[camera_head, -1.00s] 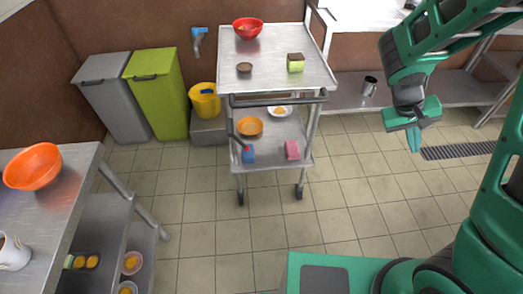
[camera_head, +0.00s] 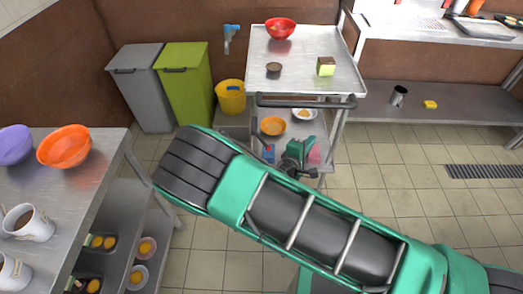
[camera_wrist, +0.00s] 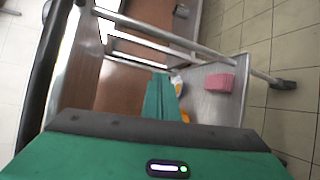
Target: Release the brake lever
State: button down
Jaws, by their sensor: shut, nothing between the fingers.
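The grey brake lever (camera_head: 255,134) with a red tip hangs below the left end of the trolley's dark handle bar. My forearm crosses in front of the trolley (camera_head: 303,82) and hides part of its lower left. My gripper (camera_head: 297,158) is in front of the lower shelf, a little right of the lever, with no clear contact. In the wrist view its green fingers (camera_wrist: 160,85) are shut and empty, pointing toward the trolley frame. The dark handle bar (camera_wrist: 35,85) runs along the left of that view. I cannot make out the lever there.
Bins and a yellow bucket (camera_head: 230,97) stand left. Right-hand floor is open.

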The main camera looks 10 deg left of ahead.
jog(key=s+a+f+n+t+y, duration=0.1)
jog(key=s+a+f+n+y, duration=0.3)
jog(key=a, duration=0.5)
jog(key=s+a+f+n+y, duration=0.5)
jog(key=s+a+n+y, duration=0.1)
jog(key=a, duration=0.3)
jog(key=shift+s+a+n+t+y, duration=0.2)
jog(key=shift+s+n+t+y, duration=0.15)
jog(key=shift+n, duration=0.35)
jog(key=shift+w, duration=0.1)
